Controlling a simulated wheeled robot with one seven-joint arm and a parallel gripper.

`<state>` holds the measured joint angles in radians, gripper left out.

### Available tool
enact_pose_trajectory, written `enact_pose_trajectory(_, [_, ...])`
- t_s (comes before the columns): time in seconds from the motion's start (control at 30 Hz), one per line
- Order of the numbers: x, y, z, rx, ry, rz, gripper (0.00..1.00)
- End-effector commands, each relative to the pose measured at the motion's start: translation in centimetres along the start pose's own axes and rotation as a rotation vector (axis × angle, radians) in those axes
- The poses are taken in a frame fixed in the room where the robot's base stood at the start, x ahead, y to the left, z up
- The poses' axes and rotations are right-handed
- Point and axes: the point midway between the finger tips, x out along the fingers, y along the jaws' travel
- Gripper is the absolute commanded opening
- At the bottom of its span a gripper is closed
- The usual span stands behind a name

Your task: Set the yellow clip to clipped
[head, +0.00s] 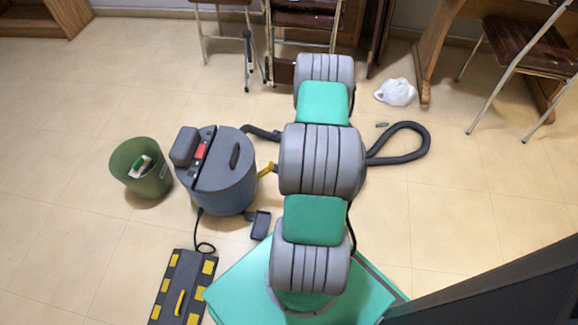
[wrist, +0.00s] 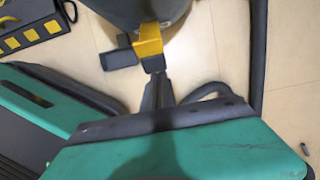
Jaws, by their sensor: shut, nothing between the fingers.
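The yellow clip (head: 268,170) sticks out from the right side of the blue-grey vacuum canister (head: 231,190) in the head view, beside my arm. In the wrist view the clip (wrist: 149,40) is at the upper middle, against the dark canister wall, tilted outward from it. Whether it is latched is hard to tell. My gripper (wrist: 158,82) shows as dark fingers close together just below the clip's lower end. They look shut and empty; whether they touch the clip is unclear. In the head view my arm hides the gripper.
A dark floor nozzle (head: 260,224) lies by the canister, and a black hose (head: 405,150) loops behind my arm. A green bin (head: 142,170) stands left. A black case with yellow patches (head: 182,288) lies in front. Chairs and desks are at the back.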

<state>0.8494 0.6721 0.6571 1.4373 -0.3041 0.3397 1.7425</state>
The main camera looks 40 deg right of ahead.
Motion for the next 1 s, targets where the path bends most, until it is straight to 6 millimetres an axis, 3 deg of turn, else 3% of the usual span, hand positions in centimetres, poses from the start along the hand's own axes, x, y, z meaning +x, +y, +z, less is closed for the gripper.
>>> enact_pose_trajectory(0.03, [-1.0,0.1,1.1,-0.010,0.042,0.001,0.00])
enact_pose_trajectory(0.37, [-1.9,0.0,4.7,-0.008,0.348,-0.001,0.00])
enact_pose_trajectory(1.0, [-3.6,0.0,4.8,0.000,0.345,0.002,0.00])
